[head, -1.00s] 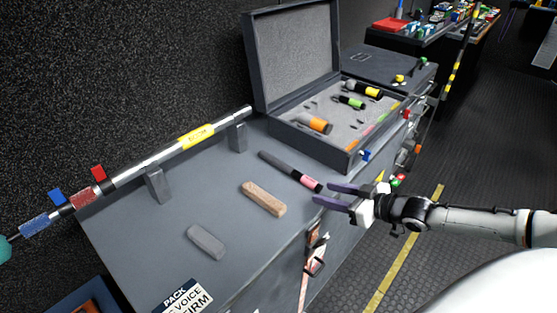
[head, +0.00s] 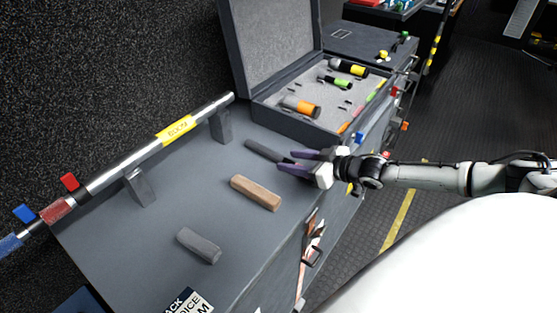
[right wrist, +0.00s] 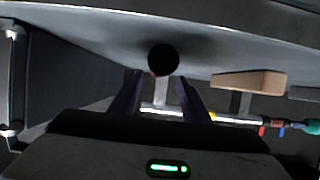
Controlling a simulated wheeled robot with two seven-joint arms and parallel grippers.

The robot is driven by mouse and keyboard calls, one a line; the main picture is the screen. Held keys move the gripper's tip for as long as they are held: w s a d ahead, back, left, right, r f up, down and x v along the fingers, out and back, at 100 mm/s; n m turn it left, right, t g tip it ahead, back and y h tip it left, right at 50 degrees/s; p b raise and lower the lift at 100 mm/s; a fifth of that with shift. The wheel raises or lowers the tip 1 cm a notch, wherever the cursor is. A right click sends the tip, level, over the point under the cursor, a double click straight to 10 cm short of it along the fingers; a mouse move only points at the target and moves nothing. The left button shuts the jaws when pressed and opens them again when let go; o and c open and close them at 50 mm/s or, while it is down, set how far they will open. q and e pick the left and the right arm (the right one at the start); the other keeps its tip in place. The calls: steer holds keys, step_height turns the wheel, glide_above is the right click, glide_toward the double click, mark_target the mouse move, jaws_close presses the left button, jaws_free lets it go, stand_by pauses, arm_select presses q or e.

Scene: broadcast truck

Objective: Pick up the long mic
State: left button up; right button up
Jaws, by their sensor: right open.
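The long mic (head: 263,150) is a dark slim stick lying on the grey case top, just in front of the open case. Its near end, where a pink band showed earlier, is hidden behind my right gripper (head: 287,162) in the head view. The right gripper's two purple fingers are open and reach over that end. In the right wrist view the mic (right wrist: 163,59) shows as a round dark end, lined up with the gap between the open fingers (right wrist: 160,80). I cannot tell whether the fingers touch it. My left gripper is not in view.
A tan block (head: 255,193) and a grey block (head: 199,246) lie left of the gripper. A boom pole (head: 160,143) rests on two stands along the back. The open case (head: 297,127) holds several shorter mics. The aisle floor is clear.

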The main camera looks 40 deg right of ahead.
mark_target(281, 156)
steer(key=shift+r+b+x, duration=0.2)
steer(key=shift+b+x, duration=0.15)
steer(key=shift+x, duration=2.3)
steer(key=shift+w+d, duration=0.1)
steer(key=shift+d, duration=0.1)
steer(key=shift+r, duration=0.1)
jaws_close()
